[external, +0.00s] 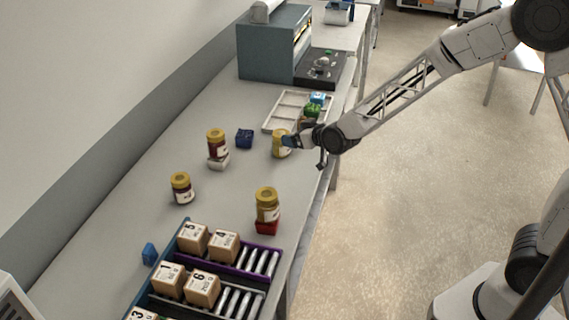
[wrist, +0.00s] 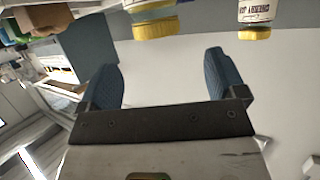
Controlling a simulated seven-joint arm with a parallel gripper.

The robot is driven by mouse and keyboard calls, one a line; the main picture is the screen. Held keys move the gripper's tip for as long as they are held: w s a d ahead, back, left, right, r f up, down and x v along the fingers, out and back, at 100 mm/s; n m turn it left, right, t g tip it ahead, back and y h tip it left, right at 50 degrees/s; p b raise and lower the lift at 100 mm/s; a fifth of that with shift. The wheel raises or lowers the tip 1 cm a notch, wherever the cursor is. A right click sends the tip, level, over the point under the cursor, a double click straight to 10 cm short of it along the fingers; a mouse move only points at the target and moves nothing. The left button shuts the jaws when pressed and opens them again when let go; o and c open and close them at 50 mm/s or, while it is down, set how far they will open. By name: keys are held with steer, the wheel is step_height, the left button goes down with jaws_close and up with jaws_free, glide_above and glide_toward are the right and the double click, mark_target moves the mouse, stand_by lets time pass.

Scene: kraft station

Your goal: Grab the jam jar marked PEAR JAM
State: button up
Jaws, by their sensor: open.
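Several jam jars with yellow lids stand on the grey table. One pale yellow jar (external: 279,147) is right by my gripper (external: 292,141) in the external view; its label cannot be read. In the wrist view my gripper (wrist: 163,68) is open and empty, with its two blue fingers apart. A yellow-lidded jar (wrist: 155,27) shows upside down beyond the gap between them, its label cut off. No PEAR JAM label is legible.
Dark red jars stand on a white block (external: 218,163) and on the table (external: 181,189); another jar (external: 267,202) stands on a red block (external: 267,227). A blue block (external: 244,138) lies near. A white divided tray (external: 287,107) is behind; numbered boxes (external: 203,287) sit in front.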

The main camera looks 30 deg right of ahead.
mark_target(279, 132)
steer(key=shift+x, duration=1.3)
steer(key=shift+x, duration=2.6)
steer(key=shift+d, duration=0.15)
steer(key=c, duration=1.2)
steer(key=shift+r, duration=0.15)
